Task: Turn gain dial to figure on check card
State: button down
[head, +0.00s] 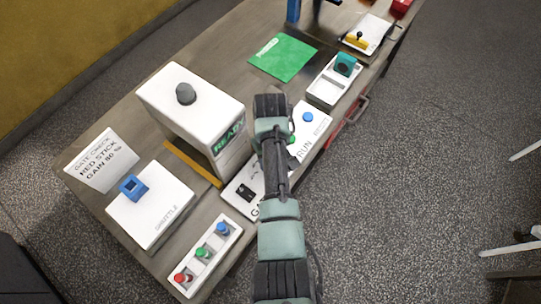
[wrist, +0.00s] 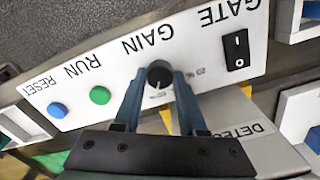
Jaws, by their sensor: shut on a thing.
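The gain dial (wrist: 159,73) is a dark round knob on a white control panel (wrist: 205,65), upside down in the wrist view under the word GAIN. My gripper (wrist: 159,81) is shut on the dial, one blue finger on each side. A pale mark shows on the dial's face; its exact setting is too small to read. The check card (head: 102,160) stands at the left of the bench in the head view and reads GATE CHECK, RED STICK, GAIN and what looks like 80 %. My arm hides the dial in the head view.
Beside the dial are the black GATE switch (wrist: 236,50), the green RUN button (wrist: 100,95) and the blue RESET button (wrist: 57,110). A white READY box (head: 192,105), a shuttle box (head: 160,215) and a three-button strip (head: 228,240) stand nearby.

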jog(key=m+p, duration=0.1)
jog(key=m, duration=0.4)
jog(key=shift+r, duration=0.1)
jog(key=shift+m, duration=0.3)
dwell(0.4)
jog(key=shift+c, duration=2.3)
grip_release()
notch_tip(320, 180, up, 13)
jog(key=b, duration=0.1)
jog(key=shift+w, duration=0.1)
